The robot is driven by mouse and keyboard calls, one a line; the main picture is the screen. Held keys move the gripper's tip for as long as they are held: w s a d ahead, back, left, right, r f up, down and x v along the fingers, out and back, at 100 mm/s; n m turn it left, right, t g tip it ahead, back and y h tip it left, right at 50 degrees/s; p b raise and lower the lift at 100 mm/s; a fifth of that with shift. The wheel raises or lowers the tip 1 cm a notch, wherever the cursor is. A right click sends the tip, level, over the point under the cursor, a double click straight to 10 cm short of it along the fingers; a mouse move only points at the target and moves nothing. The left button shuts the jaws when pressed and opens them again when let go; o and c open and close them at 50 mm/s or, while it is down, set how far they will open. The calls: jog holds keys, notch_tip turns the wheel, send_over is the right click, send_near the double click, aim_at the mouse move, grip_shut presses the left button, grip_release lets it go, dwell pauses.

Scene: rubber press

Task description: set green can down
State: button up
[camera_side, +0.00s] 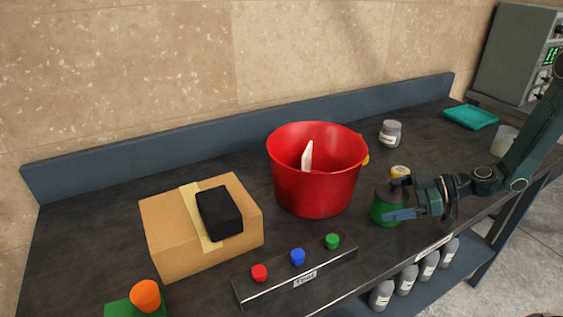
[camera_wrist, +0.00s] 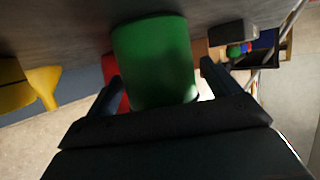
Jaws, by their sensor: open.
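The green can (camera_side: 384,211) stands upright on the dark bench, right of the red bucket. My gripper (camera_side: 400,200) is at the can, low over the bench near its front edge, with its jaws open. In the wrist view the green can (camera_wrist: 154,60) fills the space between my two fingers, and my gripper (camera_wrist: 160,85) shows a finger on each side of it. The right finger stands clear of the can; the left one is close to its side. In the side view my gripper hides part of the can.
The red bucket (camera_side: 317,185) stands left of the can, with a white item inside. A grey-lidded jar (camera_side: 390,133) and teal tray (camera_side: 470,117) are farther back. A button box (camera_side: 295,275) and cardboard box (camera_side: 165,235) are left.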

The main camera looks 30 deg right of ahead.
jog(key=v, duration=1.2)
jog(key=shift+a+r, duration=0.15)
jog(key=shift+r, duration=0.05)
dwell(0.5)
jog(key=s+a+r+m+g+h, duration=0.2)
jog(key=s+a+r+g+h, duration=0.35)
jog(key=a+r, duration=0.2)
jog(key=s+a+r+m+t+h, duration=0.1)
jog(key=s+r+m+t+h, duration=0.1)
jog(key=s+r+m+h, duration=0.3)
jog(key=shift+s+r+m, duration=1.6)
jog(key=shift+s, duration=1.65)
jog(key=shift+a+t, duration=0.1)
jog(key=shift+t, duration=0.15)
